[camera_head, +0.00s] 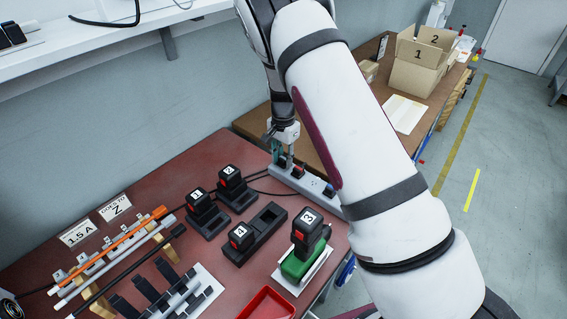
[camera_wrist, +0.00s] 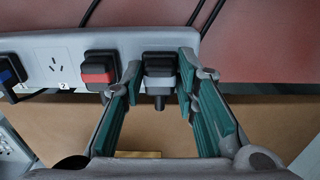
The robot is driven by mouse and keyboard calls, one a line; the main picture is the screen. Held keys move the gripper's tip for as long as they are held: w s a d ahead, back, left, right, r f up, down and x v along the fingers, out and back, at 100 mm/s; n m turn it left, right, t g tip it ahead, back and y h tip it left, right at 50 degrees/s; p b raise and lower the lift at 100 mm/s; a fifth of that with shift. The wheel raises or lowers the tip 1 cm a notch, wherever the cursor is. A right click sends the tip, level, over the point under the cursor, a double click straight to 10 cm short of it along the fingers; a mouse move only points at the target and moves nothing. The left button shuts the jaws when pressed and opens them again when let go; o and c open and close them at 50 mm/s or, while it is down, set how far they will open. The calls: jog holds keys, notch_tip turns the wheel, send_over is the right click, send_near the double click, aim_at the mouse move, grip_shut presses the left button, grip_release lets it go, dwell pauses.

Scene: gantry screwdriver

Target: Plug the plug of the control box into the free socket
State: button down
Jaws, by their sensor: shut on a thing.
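A white power strip (camera_head: 283,178) lies at the table's back right edge; the wrist view shows its face along the top (camera_wrist: 125,45). A bare socket (camera_wrist: 58,66) lies between a blue-banded plug (camera_wrist: 10,73) and a red-banded plug (camera_wrist: 99,72). My gripper (camera_head: 283,156) is at the strip's left end in the head view. In the wrist view its green-padded fingers (camera_wrist: 160,76) are shut on a black plug with a grey band (camera_wrist: 160,66), at the strip's right end. I cannot tell whether its pins are in a socket. I cannot identify the control box.
Black numbered blocks in holders (camera_head: 240,235) stand on the red table, left of the strip in the head view. A tool rack (camera_head: 115,255) and a red tray (camera_head: 266,303) are nearer. A brown table (camera_head: 360,110) with cartons adjoins.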

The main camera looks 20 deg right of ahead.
aim_at(284, 158)
jog(key=shift+r+p, duration=0.55)
jog(key=shift+r, duration=1.5)
jog(key=shift+s, duration=0.1)
jog(key=s+d+r+p, duration=0.4)
jog(key=s+d+p, duration=0.2)
jog(key=s+p, duration=0.35)
jog(key=shift+d+f+b, duration=0.2)
jog(key=shift+f+b, duration=0.1)
jog(key=shift+f, duration=3.1)
jog(key=shift+f+b, duration=0.6)
jog(key=shift+f, duration=0.4)
